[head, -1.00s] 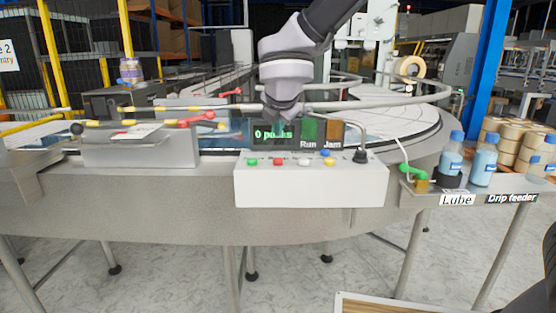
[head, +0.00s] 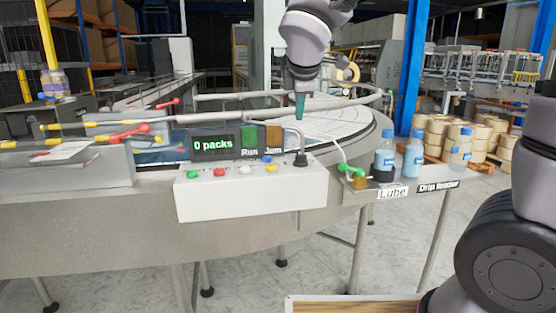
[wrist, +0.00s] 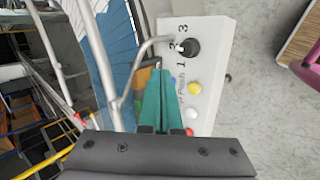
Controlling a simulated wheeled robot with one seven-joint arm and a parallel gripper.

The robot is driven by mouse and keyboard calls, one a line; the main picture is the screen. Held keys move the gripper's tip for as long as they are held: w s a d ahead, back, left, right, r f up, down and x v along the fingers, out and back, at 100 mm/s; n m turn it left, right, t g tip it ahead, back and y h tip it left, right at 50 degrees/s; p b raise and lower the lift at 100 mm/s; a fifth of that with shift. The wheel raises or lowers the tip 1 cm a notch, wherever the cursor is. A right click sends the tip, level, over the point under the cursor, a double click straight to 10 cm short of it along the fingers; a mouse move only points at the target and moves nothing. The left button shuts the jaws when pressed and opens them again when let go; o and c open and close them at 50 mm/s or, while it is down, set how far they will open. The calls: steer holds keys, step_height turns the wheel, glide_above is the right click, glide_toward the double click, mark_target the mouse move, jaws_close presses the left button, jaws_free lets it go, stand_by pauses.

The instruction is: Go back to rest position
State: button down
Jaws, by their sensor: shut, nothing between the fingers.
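My gripper (head: 299,106) hangs from my arm just behind the control box, above the conveyor edge. Its green fingers are shut and hold nothing; they also show in the wrist view (wrist: 160,98). The white control box (head: 250,193) stands on the conveyor's front edge, with green, red, white, yellow and blue buttons and a black selector knob (head: 299,160). Its display (head: 217,144) reads "0 packs". The Run lamp (head: 249,141) and Jam lamp (head: 273,139) stand beside it. In the wrist view, the fingers cover part of the box's button row, and the knob (wrist: 188,47) shows near positions 1, 2 and 3.
Blue-capped bottles (head: 413,155) stand on the Lube and Drip feeder shelf at right. Guide rails and red-tipped rods (head: 128,134) lie over the conveyor at left. A blue post (head: 407,70) rises behind. A wooden surface (head: 350,305) lies at bottom. Open floor lies in front.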

steer(key=s+d+r+m, duration=0.2)
steer(key=s+d+m, duration=0.5)
steer(key=d+m, duration=0.3)
steer(key=s+d+r+m+y, duration=0.1)
steer(key=s+d+r+m, duration=0.1)
steer(key=s+d+m, duration=0.5)
steer(key=d+m, duration=0.4)
steer(key=m, duration=0.1)
steer(key=shift+s+d+g+y, duration=0.2)
steer(key=shift+d+g+y, duration=0.1)
steer(key=shift+g, duration=0.1)
steer(key=shift+r, duration=0.1)
